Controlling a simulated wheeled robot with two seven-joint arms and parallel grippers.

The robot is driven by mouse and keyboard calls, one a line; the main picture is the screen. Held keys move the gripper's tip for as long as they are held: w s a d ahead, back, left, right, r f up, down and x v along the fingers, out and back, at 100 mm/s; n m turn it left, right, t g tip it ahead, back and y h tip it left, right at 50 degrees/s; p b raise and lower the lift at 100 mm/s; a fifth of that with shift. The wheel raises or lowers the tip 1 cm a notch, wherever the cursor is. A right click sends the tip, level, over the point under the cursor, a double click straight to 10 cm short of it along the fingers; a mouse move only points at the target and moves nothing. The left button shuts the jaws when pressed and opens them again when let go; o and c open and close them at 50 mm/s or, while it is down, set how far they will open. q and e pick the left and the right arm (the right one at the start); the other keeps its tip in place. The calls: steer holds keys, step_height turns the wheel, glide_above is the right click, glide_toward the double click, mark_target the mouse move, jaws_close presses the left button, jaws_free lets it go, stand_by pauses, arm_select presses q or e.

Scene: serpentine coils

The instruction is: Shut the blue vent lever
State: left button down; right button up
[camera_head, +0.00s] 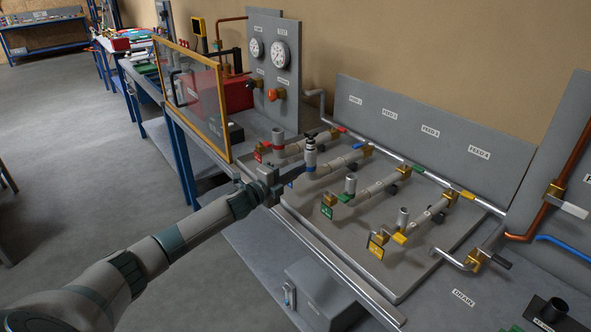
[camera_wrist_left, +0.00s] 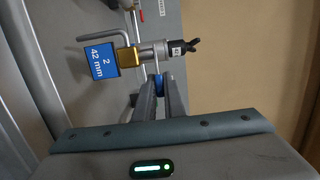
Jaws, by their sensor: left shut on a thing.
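The blue vent lever (camera_wrist_left: 158,82) shows as a small blue piece between my left fingertips in the left wrist view. My left gripper (camera_head: 297,174) is shut on it, beside the second pipe line on the bench panel. The line's blue tag (camera_wrist_left: 105,63), reading "2 42 mm", hangs by a brass fitting (camera_wrist_left: 128,57). The fingers cover most of the lever, so its exact angle is hard to tell. My right gripper is in neither view.
Neighbouring lines carry red (camera_head: 279,148), green (camera_head: 347,197) and yellow (camera_head: 399,239) vent parts close by. An orange-framed clear screen (camera_head: 195,90) stands to the left. A gauge panel (camera_head: 272,60) rises behind. The bench front (camera_head: 345,275) is fairly clear.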

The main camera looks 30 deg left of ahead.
arm_select(q)
steer(key=n+y, duration=0.2)
steer(key=y, duration=0.1)
steer(key=shift+w+d+t, duration=0.3)
steer(key=shift+w+d, duration=0.05)
steer(key=shift+d, duration=0.05)
steer(key=shift+w+n+y+b, duration=0.25)
steer(key=shift+n+y, duration=0.35)
steer(key=shift+y, duration=0.4)
steer(key=c, duration=1.8)
jaws_free()
steer(key=shift+c, duration=0.2)
steer(key=shift+s, duration=0.2)
steer(key=shift+s+a+f, duration=0.1)
steer(key=shift+s, duration=0.5)
steer(key=s+b, duration=0.4)
steer(key=s, duration=1.2)
steer(key=shift+d, duration=0.2)
steer(key=shift+w, duration=0.1)
